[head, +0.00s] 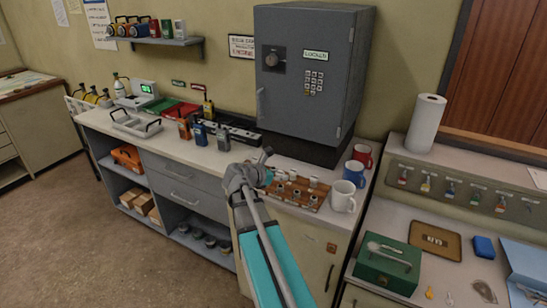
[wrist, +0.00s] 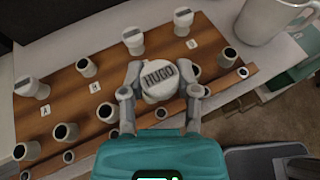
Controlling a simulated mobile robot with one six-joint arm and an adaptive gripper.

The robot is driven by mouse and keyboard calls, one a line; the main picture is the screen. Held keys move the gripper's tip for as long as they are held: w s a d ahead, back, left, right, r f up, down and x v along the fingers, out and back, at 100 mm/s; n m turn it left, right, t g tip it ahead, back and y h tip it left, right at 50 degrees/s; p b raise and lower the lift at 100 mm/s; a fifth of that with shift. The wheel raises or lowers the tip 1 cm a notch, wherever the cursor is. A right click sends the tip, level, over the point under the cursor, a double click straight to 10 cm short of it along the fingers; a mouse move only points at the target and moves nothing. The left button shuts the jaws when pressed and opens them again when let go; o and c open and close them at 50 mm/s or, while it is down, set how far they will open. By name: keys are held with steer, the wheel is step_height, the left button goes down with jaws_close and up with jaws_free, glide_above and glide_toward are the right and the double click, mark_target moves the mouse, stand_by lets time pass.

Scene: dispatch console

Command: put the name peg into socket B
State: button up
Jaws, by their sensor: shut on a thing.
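A white name peg (wrist: 157,80) with HUGO on its cap is between the two fingers of my gripper (wrist: 158,88), which is shut on it. The peg is over the wooden peg board (wrist: 57,86); its lower end is hidden, so I cannot tell whether it is in a socket or above one. The board has dark round sockets and small letter labels, one of them a label (wrist: 94,87) that is too small to read surely. Several other white-capped pegs (wrist: 133,40) stand along its far side. In the head view my gripper (head: 264,172) is at the left end of the board (head: 311,203).
A white mug (head: 343,197), a blue mug (head: 354,173) and a red mug (head: 362,154) stand right of the board. A grey safe (head: 306,95) rises behind it. Radios (head: 222,138) stand to the left on the counter (head: 165,142).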

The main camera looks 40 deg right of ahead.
steer(key=shift+s+d, duration=0.1)
steer(key=w+d, duration=0.2)
steer(key=w, duration=0.2)
steer(key=w+d, duration=0.2)
steer(key=w, duration=0.2)
steer(key=w+d+f+b, duration=0.1)
steer(key=w+d, duration=0.1)
steer(key=w, duration=0.2)
steer(key=shift+d, duration=0.25)
steer(key=shift+f+b, duration=0.25)
steer(key=shift+b, duration=0.05)
steer(key=shift+f+b, duration=1)
steer(key=shift+f, duration=0.05)
steer(key=shift+w, duration=0.15)
stand_by(0.5)
steer(key=shift+f+b, duration=1.15)
steer(key=shift+b, duration=0.05)
stand_by(2.3)
steer(key=o, duration=0.9)
steer(key=shift+o, duration=0.2)
